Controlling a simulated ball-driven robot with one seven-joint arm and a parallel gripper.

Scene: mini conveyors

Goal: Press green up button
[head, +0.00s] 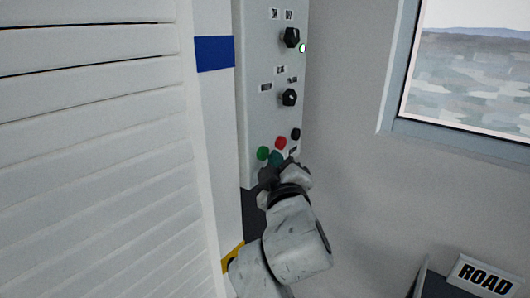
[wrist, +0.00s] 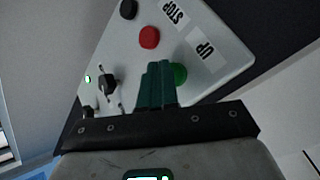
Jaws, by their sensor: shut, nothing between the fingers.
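The control panel (head: 255,100) is a tall pale box on the wall. Its round green button (head: 262,153) is low on the panel, beside a red button (head: 281,142) and a black button (head: 296,133). In the wrist view the green button (wrist: 181,75) shows just right of my fingers, partly hidden by them, near the "UP" label (wrist: 205,48). My gripper (head: 276,159) is shut and empty, its dark green fingers pointing at the panel's lower part. In the wrist view my gripper's fingertips (wrist: 158,68) overlap the button's edge; I cannot tell whether they touch.
Two black knobs (head: 290,38) (head: 289,97) and a lit green lamp (head: 302,48) are higher on the panel. White slatted shutter (head: 90,150) fills the left. A window (head: 470,70) is at the right, and a "ROAD" sign (head: 483,276) is low right.

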